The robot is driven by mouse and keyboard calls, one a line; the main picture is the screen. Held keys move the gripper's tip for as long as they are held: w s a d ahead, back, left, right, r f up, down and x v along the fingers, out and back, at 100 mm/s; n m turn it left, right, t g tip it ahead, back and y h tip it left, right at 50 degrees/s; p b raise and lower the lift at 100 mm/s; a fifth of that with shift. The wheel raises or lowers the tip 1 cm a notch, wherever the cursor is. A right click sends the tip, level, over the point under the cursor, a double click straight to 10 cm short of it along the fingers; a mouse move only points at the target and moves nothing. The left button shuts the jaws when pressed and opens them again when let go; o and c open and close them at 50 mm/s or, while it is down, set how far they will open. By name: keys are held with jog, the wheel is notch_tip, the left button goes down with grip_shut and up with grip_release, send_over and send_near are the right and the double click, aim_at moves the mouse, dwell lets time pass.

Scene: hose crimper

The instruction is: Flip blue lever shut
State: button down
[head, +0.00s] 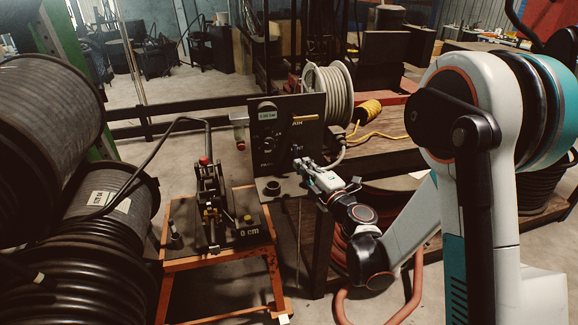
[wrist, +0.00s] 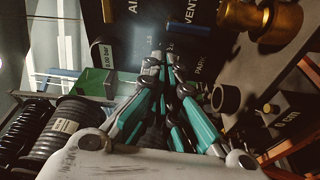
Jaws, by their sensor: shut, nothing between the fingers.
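The black panel (head: 287,145) stands upright beyond the small bench. In the head view the brass part (head: 305,118) shows, but I cannot make out the blue lever there. My gripper (head: 299,164) is at the lower right face of the panel, below the brass part. In the wrist view my gripper (wrist: 166,56) has its fingers together and empty, pointing at the panel, apart from the blue piece.
A round gauge (head: 267,112) sits at the panel's upper left. The hand-lever device (head: 210,190) stands on an orange-framed bench (head: 180,263) left of my arm. Black hose coils (head: 90,250) fill the left side. A cable reel (head: 330,90) stands behind the panel.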

aim_at(293, 151)
jog(key=a+f, duration=0.1)
jog(key=f+n+y, duration=0.1)
jog(key=f, duration=0.1)
jog(key=s+a+f+n+g, duration=0.1)
jog(key=f, duration=0.1)
jog(key=shift+a, duration=0.35)
jog(key=shift+n, duration=0.3)
jog(key=b+x, duration=0.1)
jog(key=x, duration=0.8)
jog(key=shift+w+a+f, duration=0.15)
jog(key=shift+w+a, duration=0.05)
jog(key=shift+a, duration=0.15)
jog(key=d, duration=0.1)
jog(key=w+d+b, duration=0.1)
jog(key=d, duration=0.1)
jog(key=shift+d, duration=0.1)
jog(key=shift+w+d, duration=0.2)
jog(key=shift+d, duration=0.1)
jog(key=shift+w, duration=0.1)
